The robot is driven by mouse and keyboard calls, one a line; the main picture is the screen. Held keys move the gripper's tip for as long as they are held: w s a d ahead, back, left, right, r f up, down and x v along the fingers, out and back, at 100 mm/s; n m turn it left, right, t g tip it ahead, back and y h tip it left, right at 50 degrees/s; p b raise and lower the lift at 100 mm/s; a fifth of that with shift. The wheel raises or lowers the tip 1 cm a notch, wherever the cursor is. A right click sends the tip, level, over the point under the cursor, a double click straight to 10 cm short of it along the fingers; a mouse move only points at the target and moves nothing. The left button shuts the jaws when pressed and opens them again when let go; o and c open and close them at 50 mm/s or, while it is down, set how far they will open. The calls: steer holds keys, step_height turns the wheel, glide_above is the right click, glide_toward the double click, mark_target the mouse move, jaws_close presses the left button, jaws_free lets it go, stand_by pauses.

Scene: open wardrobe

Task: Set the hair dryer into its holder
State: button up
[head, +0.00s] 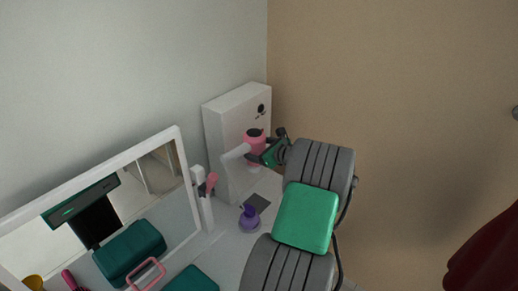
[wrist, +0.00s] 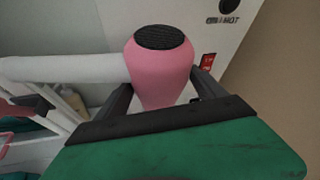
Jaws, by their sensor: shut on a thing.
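The pink hair dryer (head: 255,139) is between the fingers of my gripper (head: 262,157), in front of a white upright box. In the wrist view, my gripper (wrist: 158,100) is shut on the hair dryer's pink body (wrist: 160,75), one finger on each side. Its round black grille faces up toward the camera. A white tube-like part (wrist: 65,68) runs left from the pink body; I cannot tell whether it belongs to the dryer. I cannot tell which white part is the holder. The dryer's lower end is hidden behind my gripper.
The white box (head: 222,150) stands in the corner; its face reads "HOT" and has a red switch (wrist: 208,62). A white post (head: 203,208) with a pink item, a purple bottle (head: 250,219), a dark square (head: 257,203) and a white-framed mirror (head: 184,165) are nearby.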

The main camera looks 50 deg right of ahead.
steer(key=shift+f, duration=0.1)
steer(key=o, duration=2)
steer(key=shift+f, duration=0.15)
steer(key=shift+s, duration=0.1)
steer(key=b+v, duration=0.2)
steer(key=v, duration=0.5)
steer(key=shift+s+r, duration=0.2)
steer(key=shift+s, duration=0.1)
